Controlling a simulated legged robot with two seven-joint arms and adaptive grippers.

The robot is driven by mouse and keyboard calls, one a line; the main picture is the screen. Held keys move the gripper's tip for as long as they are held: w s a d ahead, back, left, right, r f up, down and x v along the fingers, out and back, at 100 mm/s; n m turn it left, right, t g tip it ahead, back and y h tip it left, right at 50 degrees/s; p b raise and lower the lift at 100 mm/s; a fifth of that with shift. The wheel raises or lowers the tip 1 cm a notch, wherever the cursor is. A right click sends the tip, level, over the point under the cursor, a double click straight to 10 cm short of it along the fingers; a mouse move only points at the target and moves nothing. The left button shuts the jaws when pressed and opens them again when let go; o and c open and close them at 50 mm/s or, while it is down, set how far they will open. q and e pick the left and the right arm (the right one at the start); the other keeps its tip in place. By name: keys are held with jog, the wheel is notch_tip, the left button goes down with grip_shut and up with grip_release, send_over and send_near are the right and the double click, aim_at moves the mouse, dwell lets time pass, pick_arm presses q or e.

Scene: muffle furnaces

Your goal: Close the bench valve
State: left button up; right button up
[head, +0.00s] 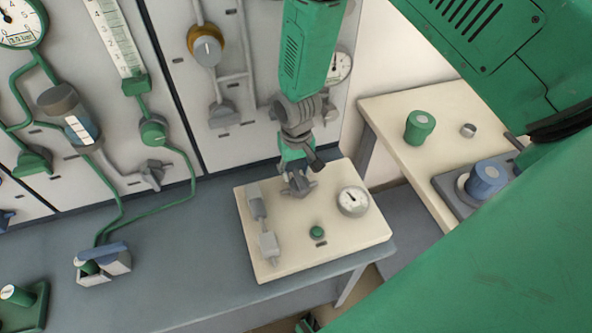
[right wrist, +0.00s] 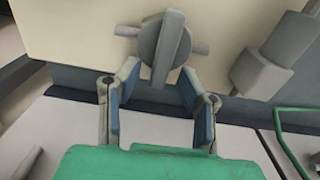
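The bench valve (head: 299,187) is a grey valve on a cream panel box (head: 275,262) on the bench. In the head view my right gripper (head: 297,168) hangs over it from above and partly hides it. In the right wrist view the valve (right wrist: 165,45) shows a round grey body with a flat bar handle and short pipe stubs on both sides. My right gripper (right wrist: 158,82) is open there, its blue-padded fingers on either side of the handle's near end, with gaps on both sides. My left gripper is not clearly in view.
The cream panel also bears a round gauge (head: 353,201), a green knob (head: 317,232) and grey fittings (head: 269,244). A wall panel with pipes and gauges stands behind. A cream side table (head: 389,116) is at the right. Bare bench (head: 190,270) lies left of the box.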

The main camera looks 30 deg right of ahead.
aim_at(296, 171)
jog(key=shift+s, duration=0.1)
jog(key=shift+r, duration=0.25)
notch_tip(296, 171, up, 11)
jog(key=shift+r, duration=0.15)
dwell(0.4)
dwell(0.4)
